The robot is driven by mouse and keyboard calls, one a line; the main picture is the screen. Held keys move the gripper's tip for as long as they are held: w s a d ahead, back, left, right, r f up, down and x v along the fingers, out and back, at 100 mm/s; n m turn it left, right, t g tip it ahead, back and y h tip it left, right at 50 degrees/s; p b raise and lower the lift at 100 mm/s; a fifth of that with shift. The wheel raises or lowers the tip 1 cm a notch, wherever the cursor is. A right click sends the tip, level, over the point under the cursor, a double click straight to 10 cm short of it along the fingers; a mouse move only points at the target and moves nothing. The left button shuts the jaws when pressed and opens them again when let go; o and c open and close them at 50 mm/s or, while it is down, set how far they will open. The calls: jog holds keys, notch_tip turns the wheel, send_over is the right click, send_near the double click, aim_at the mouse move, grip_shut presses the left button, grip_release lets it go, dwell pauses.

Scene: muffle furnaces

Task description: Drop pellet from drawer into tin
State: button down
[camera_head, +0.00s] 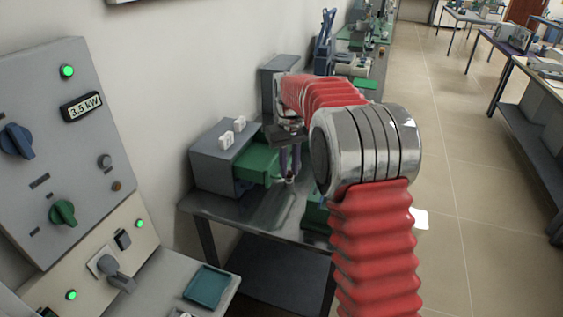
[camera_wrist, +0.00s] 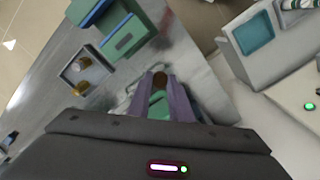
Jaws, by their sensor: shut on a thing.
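In the head view my gripper (camera_head: 290,178) is beside the front of an open green drawer (camera_head: 258,163). This drawer sticks out of a grey box (camera_head: 213,165) against the wall. A pale-rimmed green surface (camera_wrist: 157,105) shows behind the fingers in the wrist view; I cannot tell what it is. A small square grey tin (camera_wrist: 68,74) with brownish round pieces stands on the metal table, left of my gripper in the wrist view.
A green box (camera_wrist: 125,38) stands on the metal table (camera_head: 225,208). A furnace panel (camera_head: 60,140) with knobs and green lights is at the left of the head view. A teal dish (camera_head: 207,286) lies on its ledge. Open floor lies to the right.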

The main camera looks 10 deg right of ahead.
jog(key=shift+m, duration=0.9)
jog(key=s+d+f, duration=0.1)
jog(key=s, duration=0.1)
jog(key=s+d+f, duration=0.1)
jog(key=s+d, duration=0.1)
jog(key=shift+d+f, duration=0.15)
jog(key=shift+f, duration=0.25)
